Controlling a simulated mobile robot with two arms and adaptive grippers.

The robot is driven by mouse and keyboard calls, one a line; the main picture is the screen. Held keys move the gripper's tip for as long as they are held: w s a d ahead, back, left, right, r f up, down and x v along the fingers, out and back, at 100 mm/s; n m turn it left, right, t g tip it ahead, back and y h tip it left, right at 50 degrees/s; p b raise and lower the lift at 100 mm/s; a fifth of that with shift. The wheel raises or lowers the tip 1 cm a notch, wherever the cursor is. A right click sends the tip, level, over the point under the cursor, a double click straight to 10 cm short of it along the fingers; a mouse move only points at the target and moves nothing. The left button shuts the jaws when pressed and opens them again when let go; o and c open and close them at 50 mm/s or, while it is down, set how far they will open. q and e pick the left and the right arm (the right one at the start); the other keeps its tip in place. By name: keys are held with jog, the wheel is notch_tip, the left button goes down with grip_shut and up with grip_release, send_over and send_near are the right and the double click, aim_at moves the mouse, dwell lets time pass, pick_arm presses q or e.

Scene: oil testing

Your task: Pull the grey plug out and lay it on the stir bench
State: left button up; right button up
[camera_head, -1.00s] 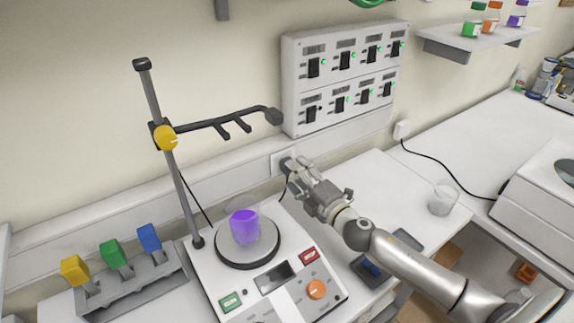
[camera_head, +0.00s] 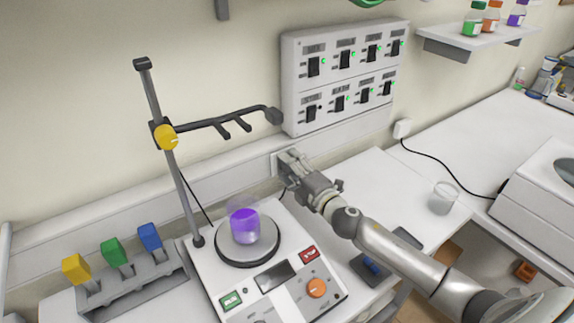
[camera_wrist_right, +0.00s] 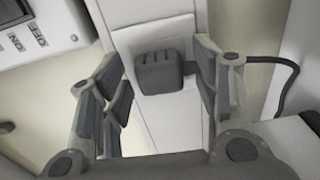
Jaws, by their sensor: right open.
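The grey plug (camera_wrist_right: 158,72) sits in the wall socket, whose white plate (camera_head: 276,162) shows low on the wall behind the stirrer. My right gripper (camera_head: 287,160) is at the socket and hides the plug in the head view. In the right wrist view, my right gripper (camera_wrist_right: 160,85) is open, with one finger on each side of the plug and a gap on both sides. A dark cord leaves the plug to the right there. The white stir bench (camera_head: 365,185) has bare top to the right of the stirrer. My left gripper is not in view.
The stirrer (camera_head: 225,277) holds a beaker of purple liquid (camera_head: 244,227). A clamp stand (camera_head: 180,185) rises at its left. A rack with coloured blocks (camera_head: 135,287) stands further left. A switch panel (camera_head: 345,75) hangs above the socket. An empty glass beaker (camera_head: 443,198) stands on the right.

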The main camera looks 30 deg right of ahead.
jog(key=shift+c, duration=0.5)
grip_shut()
dwell(0.4)
jog(key=shift+s, duration=0.15)
jog(key=shift+s+d, duration=0.25)
jog(key=shift+s, duration=1.2)
jog(key=shift+s+d, duration=0.2)
jog(key=shift+s, duration=1.2)
